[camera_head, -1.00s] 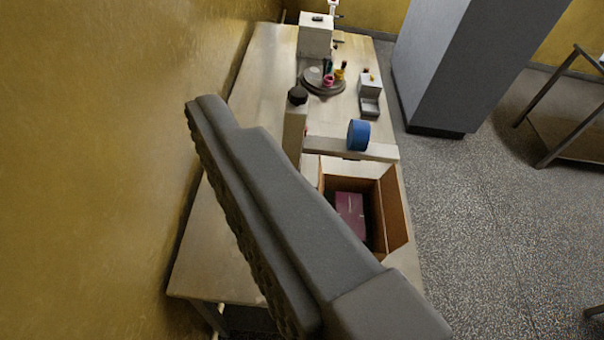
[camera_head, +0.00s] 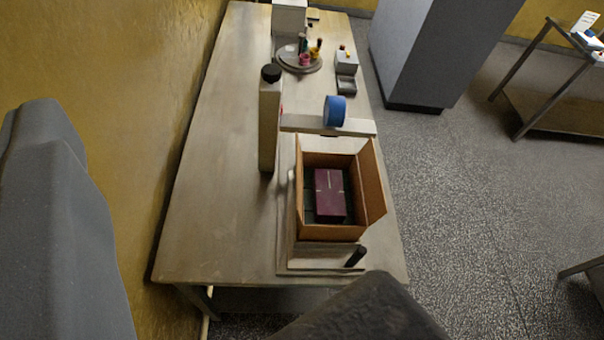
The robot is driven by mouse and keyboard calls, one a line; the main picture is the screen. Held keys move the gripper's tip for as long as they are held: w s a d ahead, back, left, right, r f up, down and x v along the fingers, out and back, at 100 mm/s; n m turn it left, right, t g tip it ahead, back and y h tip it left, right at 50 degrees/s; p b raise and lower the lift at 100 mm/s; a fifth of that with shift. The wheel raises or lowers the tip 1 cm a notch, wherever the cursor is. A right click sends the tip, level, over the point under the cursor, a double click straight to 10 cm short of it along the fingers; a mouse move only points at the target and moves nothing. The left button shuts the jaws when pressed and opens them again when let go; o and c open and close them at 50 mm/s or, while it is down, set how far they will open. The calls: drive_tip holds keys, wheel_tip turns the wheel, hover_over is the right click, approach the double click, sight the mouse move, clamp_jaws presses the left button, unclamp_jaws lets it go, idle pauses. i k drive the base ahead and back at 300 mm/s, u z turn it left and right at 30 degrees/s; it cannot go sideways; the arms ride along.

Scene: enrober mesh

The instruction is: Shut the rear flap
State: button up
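An open brown carton (camera_head: 302,215) stands on the table with a dark maroon box (camera_head: 330,195) inside. Its right flap (camera_head: 373,188) leans outward. At the far side a pale panel (camera_head: 333,145), which looks like the rear flap, stands up below the crossbar; its exact angle is hard to tell. A pale panel at the near side may be the front flap. My gripper (camera_head: 212,200) is open and empty, its two grey fingers wide apart, one at the left edge and one at the bottom. It is on the near side of the carton, not touching it.
A round tray (camera_head: 299,60) with small items stands farther back. The yellow wall (camera_head: 130,100) borders the table's left; the table's left half is clear.

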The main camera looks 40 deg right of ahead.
sight(299, 187)
drive_tip(key=k, duration=1.15)
drive_tip(key=u, duration=0.15)
drive_tip(key=i, duration=1.75)
drive_tip(key=z, duration=0.65)
